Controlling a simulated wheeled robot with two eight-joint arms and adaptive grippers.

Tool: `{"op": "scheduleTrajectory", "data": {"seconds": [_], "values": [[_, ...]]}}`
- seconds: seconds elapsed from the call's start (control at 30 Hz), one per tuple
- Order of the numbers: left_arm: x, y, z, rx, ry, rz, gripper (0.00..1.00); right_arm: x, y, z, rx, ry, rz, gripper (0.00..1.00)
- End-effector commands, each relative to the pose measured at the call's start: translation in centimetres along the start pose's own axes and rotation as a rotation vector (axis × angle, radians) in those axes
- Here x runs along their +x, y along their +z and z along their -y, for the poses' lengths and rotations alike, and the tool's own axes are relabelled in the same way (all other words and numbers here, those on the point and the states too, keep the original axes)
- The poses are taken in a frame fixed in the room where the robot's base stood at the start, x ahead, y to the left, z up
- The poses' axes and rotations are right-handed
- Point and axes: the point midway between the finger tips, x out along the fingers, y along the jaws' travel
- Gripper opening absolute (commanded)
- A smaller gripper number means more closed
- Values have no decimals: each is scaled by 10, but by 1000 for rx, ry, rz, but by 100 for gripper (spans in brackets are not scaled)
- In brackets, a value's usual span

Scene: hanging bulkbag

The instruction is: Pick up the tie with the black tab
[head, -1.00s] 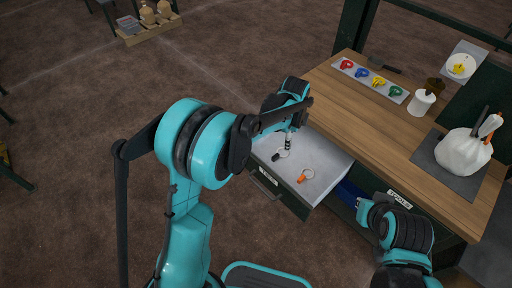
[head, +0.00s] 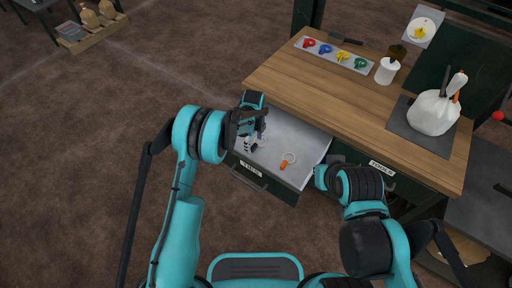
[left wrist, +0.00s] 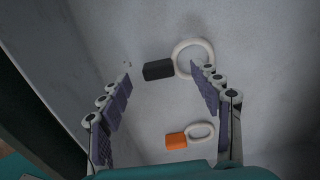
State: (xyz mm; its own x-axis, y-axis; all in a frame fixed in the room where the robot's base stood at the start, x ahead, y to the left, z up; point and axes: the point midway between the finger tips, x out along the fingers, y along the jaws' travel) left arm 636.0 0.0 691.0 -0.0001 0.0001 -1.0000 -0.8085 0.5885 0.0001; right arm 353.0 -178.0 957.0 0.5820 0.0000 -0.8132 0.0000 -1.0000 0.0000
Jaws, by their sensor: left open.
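The tie with the black tab (left wrist: 158,70) and its white ring (left wrist: 193,58) lies on the light drawer floor in the left wrist view. In the head view it is mostly hidden by my left gripper (head: 252,141). That gripper is open and points down into the drawer; in the left wrist view its fingers (left wrist: 162,84) stand on either side of the black tab, with nothing between them held. A second tie with an orange tab (left wrist: 176,141) lies nearer; it also shows in the head view (head: 284,164). My right gripper (head: 321,178) is by the drawer's right front corner, its fingers unclear.
The open drawer (head: 310,150) sticks out from under the wooden bench (head: 300,85). On the bench are a strip of coloured tabs (head: 335,53), a white bottle (head: 386,71) and a white bag (head: 434,112). The drawer's front wall (head: 272,181) stands close to both arms.

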Motion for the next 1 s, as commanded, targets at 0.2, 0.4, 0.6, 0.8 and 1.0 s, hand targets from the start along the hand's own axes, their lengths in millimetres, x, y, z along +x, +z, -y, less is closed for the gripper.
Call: {"op": "scheduleTrajectory", "data": {"seconds": [0.2,0.4,0.6,0.8,1.0], "values": [[20,0,0,-1,0,0,64,8,6,0,0,0,0,0],[19,0,0,-1,0,0,46,7,5,0,0,0,0,0],[19,0,0,-1,0,0,26,7,5,0,0,0,0,0],[19,0,0,-1,0,0,26,7,5,0,0,0,0,0],[9,0,0,-1,0,0,26,3,2,0,0,0,0,0]]}}
